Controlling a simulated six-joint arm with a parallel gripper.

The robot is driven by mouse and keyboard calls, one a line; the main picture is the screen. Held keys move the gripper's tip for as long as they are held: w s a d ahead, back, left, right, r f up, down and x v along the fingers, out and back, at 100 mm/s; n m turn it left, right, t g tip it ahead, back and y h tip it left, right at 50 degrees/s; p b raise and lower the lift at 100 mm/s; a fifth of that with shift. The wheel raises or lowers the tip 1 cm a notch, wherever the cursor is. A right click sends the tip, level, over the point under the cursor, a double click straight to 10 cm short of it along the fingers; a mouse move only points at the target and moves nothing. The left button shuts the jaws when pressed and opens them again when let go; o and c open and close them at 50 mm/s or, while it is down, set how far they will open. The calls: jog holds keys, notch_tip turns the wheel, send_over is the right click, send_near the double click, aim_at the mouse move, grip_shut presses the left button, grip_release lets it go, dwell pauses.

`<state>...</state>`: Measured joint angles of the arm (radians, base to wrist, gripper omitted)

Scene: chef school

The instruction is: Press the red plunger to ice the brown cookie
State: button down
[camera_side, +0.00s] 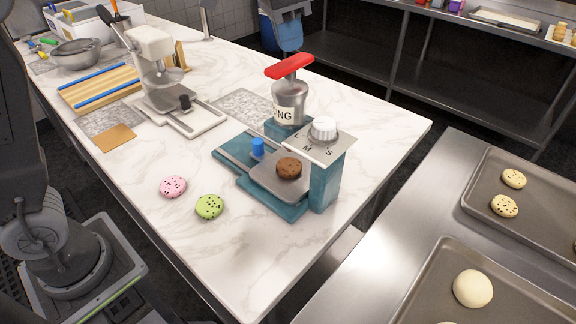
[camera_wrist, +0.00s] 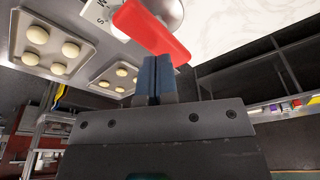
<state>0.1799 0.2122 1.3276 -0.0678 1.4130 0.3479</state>
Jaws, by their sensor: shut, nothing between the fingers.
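The red plunger (camera_side: 289,66) tops a metal icing canister (camera_side: 290,100) on a teal machine (camera_side: 275,204). The brown cookie (camera_side: 289,167) lies on the machine's grey plate, in front of and below the canister. In the wrist view the plunger's red handle (camera_wrist: 152,31) slants just beyond my fingertips. My gripper (camera_wrist: 157,60) is shut and empty, its blue fingers overlapping the handle's lower edge in the picture. I cannot tell whether they touch.
A white dial (camera_side: 323,130) stands beside the canister. Pink (camera_side: 173,187) and green (camera_side: 209,207) cookies lie on the marble counter, left of the machine. A white press (camera_side: 155,70) stands further back. Baking trays (camera_side: 480,285) are at right.

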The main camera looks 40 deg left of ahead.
aim_at(289, 61)
jog(key=shift+f, duration=2.1)
jog(key=shift+r, duration=2.2)
notch_tip(289, 61, up, 6)
